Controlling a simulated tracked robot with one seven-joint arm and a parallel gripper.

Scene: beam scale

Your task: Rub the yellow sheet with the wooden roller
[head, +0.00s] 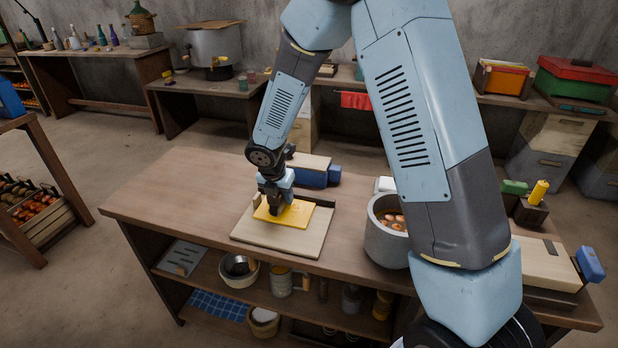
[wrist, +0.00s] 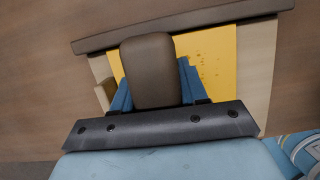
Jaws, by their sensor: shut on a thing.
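The yellow sheet (head: 296,214) lies flat on a pale wooden board (head: 308,243) with a raised dark back edge. It also shows in the wrist view (wrist: 212,62), with small dark specks on it. My gripper (head: 272,203) points down over the left half of the sheet. In the wrist view, its blue fingers (wrist: 153,88) are shut on a brown, round-ended piece (wrist: 148,62), which looks like the wooden roller. The piece is over the sheet and hides part of it. I cannot tell whether it touches the sheet.
A grey pot (head: 384,248) with orange-brown things inside stands right of the board. A blue block-like tool (head: 313,177) lies behind the board. A yellow-handled item (head: 538,193) and another pale board (head: 541,262) are at the right. The bench's left end (head: 165,193) is clear.

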